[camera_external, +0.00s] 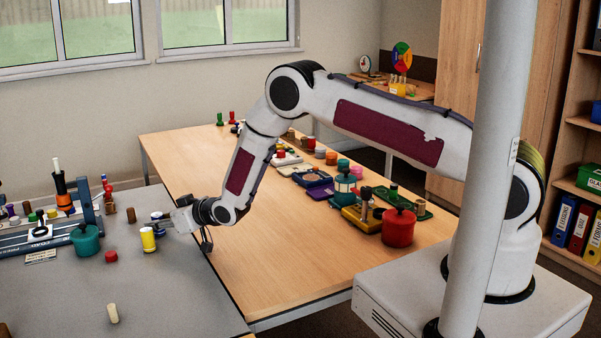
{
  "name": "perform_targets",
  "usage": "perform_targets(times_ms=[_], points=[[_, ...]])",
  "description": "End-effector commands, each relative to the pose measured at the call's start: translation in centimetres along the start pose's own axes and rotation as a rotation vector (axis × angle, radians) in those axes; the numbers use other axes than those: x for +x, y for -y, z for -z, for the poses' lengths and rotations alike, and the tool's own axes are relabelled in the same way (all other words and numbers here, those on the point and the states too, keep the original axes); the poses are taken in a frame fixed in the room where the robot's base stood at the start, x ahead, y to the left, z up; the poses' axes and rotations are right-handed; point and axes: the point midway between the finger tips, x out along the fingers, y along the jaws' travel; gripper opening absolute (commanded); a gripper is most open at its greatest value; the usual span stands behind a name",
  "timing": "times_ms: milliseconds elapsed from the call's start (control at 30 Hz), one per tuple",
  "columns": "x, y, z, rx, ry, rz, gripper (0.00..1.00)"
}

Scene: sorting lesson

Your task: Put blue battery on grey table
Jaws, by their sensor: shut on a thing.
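My gripper (164,223) is at the right part of the grey table (185,290), low over its top. A yellow cylinder with a pale top (148,241) stands just in front of the fingertips. I cannot tell whether the fingers touch it.
A green pot (86,240), a red cap (111,257), a brown cylinder (131,215) and a cream peg (113,314) are on the grey table. The wooden table (265,265) adjoins it, with a red pot (398,228) and several pieces. The grey table's front is mostly clear.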

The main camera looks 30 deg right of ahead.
Motion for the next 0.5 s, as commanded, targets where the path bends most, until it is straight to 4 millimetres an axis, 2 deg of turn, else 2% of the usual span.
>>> perform_targets(times_ms=[333, 367, 400, 500], points=[[0.1, 0.0, -0.22, 0.0, 0.0, 0.0, 0.0], [0.1, 0.0, -0.26, 0.0, 0.0, 0.0, 0.26], [0.09, 0.0, -0.25, 0.0, 0.0, 0.0, 0.37], [0.09, 0.0, -0.24, 0.0, 0.0, 0.0, 0.38]])
